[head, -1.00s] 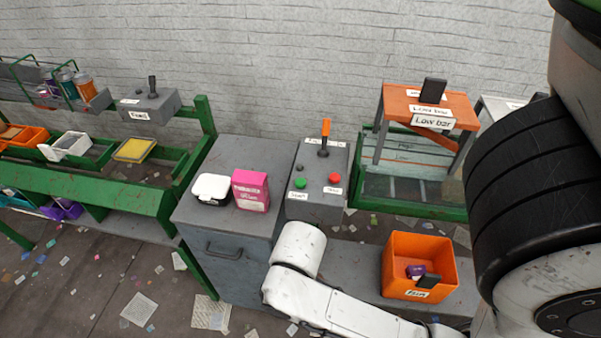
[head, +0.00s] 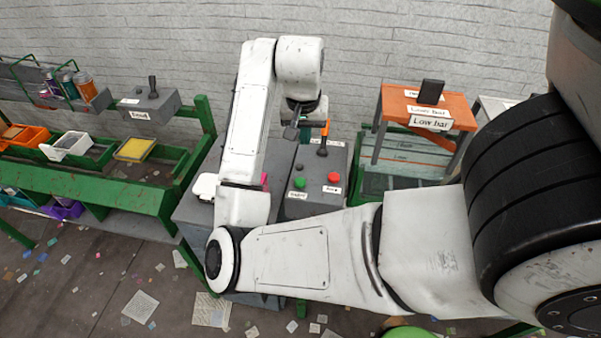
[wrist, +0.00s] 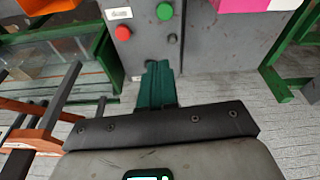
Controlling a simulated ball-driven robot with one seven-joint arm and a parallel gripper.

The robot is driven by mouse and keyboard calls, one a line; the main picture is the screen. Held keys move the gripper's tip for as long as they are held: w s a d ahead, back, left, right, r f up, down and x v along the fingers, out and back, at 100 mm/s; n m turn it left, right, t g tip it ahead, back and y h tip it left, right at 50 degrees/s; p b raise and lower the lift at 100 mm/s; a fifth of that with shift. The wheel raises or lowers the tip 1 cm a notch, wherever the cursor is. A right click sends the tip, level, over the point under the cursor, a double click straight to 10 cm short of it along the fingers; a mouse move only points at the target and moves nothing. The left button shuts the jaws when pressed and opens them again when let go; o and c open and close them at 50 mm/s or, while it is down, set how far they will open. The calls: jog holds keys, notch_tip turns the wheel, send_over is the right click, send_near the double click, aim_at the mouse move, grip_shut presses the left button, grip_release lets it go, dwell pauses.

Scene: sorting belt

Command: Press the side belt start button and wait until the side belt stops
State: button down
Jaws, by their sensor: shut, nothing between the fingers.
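A grey control box (head: 317,205) carries a green button (head: 299,183), a red button (head: 334,178) and an orange-tipped lever (head: 324,135). In the wrist view the green button (wrist: 165,11) and red button (wrist: 122,33) show at the top, beyond my fingertips. My gripper (head: 291,133) is shut and empty, above the back of the control box. In the wrist view its dark green fingers (wrist: 158,68) lie together and point toward the box, apart from both buttons. The button labels are too small to read surely.
A white object (head: 205,186) and a mostly hidden pink box (head: 264,179) sit on the grey cabinet left of the control box. An orange stand labelled "Low bar" (head: 430,122) is at the right. Green belt frames (head: 90,190) run along the left.

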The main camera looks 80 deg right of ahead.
aim_at(300, 181)
jog(key=shift+w+a+r+m+y, duration=0.1)
jog(key=shift+a+m+y, duration=0.5)
jog(key=shift+a+y, duration=0.25)
jog(key=shift+d, duration=0.15)
jog(key=f, duration=0.9)
jog(key=d+f, duration=0.1)
jog(key=f, duration=0.4)
jog(key=shift+w+d, duration=0.1)
jog(key=shift+w, duration=0.3)
